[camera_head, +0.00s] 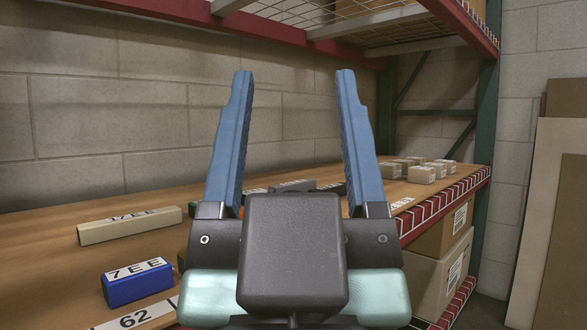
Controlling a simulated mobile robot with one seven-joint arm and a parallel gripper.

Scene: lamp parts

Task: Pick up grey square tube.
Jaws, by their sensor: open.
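My gripper (294,76) is open and empty in the head view, with its two blue fingers pointing up and apart. A grey bar-like piece (292,185) lies on the wooden shelf behind and between the fingers, partly hidden by my gripper. It may be the grey square tube, but its shape is too small to tell. A longer beige-grey square bar (130,227) with a white label lies at the left of the shelf, apart from my gripper. I cannot tell for sure which of the two is the tube.
A blue block (137,284) labelled 7EE lies at the front left of the wooden shelf (60,262). Several small boxes (422,174) stand at the shelf's right end. A red rack beam (420,212) edges the front. A block wall is behind, and a wire shelf is overhead.

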